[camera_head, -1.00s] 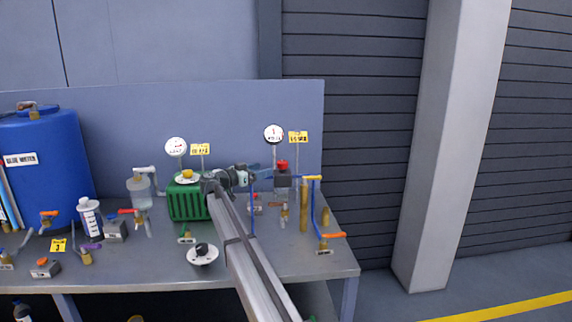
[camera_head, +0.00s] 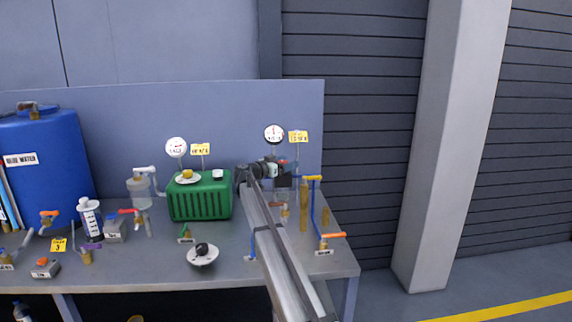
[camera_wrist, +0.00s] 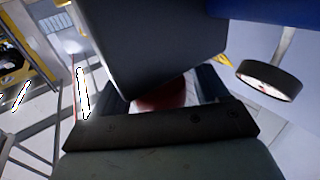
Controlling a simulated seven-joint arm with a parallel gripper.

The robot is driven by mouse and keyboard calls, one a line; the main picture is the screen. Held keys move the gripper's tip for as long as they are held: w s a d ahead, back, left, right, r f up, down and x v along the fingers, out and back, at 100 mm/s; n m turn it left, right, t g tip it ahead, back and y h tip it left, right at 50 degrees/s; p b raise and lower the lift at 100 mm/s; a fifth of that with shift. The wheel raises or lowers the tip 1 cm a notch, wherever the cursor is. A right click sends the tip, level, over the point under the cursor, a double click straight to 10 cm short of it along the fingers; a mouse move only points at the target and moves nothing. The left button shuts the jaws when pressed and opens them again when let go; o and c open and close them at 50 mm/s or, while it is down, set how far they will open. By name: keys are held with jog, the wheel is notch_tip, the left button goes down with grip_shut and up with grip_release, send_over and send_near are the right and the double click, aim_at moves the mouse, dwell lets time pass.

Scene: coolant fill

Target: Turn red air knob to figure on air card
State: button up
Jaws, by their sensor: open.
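The red air knob shows in the wrist view as a dark red round shape (camera_wrist: 160,96) between my fingers, partly covered by the gripper body. In the head view my gripper (camera_head: 281,169) hides it. My gripper is open, with a finger on either side of the knob in the wrist view; I cannot tell whether they touch it. The yellow air card (camera_head: 298,137) stands on a post just right of and behind the gripper; its figure is too small to read. A round white gauge (camera_head: 274,134) stands beside the card and also shows in the wrist view (camera_wrist: 268,82).
A green ribbed box (camera_head: 200,197) with a second gauge (camera_head: 176,147) and card (camera_head: 200,149) stands left of my arm. A yellow-topped brass post (camera_head: 304,205) and an orange-handled valve (camera_head: 325,242) stand close on the right. A black knob (camera_head: 202,255) sits in front.

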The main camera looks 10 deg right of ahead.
jog(key=shift+c, duration=0.5)
jog(key=c, duration=0.9)
jog(key=shift+w+m+g+h, duration=0.1)
jog(key=shift+m+g+h, duration=0.2)
jog(key=shift+g, duration=0.1)
jog(key=shift+m+g+h, duration=0.4)
jog(key=shift+m+g, duration=0.3)
jog(key=shift+g, duration=0.3)
jog(key=m+g+h, duration=0.1)
jog(key=m+g, duration=0.1)
jog(key=g, duration=0.1)
jog(key=shift+g, duration=0.3)
jog(key=shift+s+d+m+g, duration=0.1)
jog(key=shift+s+m+g, duration=0.1)
jog(key=shift+m+g, duration=0.8)
jog(key=shift+s+a+m+g, duration=0.1)
jog(key=shift+s+m+g, duration=0.15)
jog(key=shift+m+g, duration=0.75)
jog(key=shift+s+d+m+g, duration=0.15)
jog(key=shift+m+g, duration=0.25)
jog(key=shift+g, duration=1.1)
jog(key=shift+s+g, duration=0.1)
jog(key=shift+g, duration=0.2)
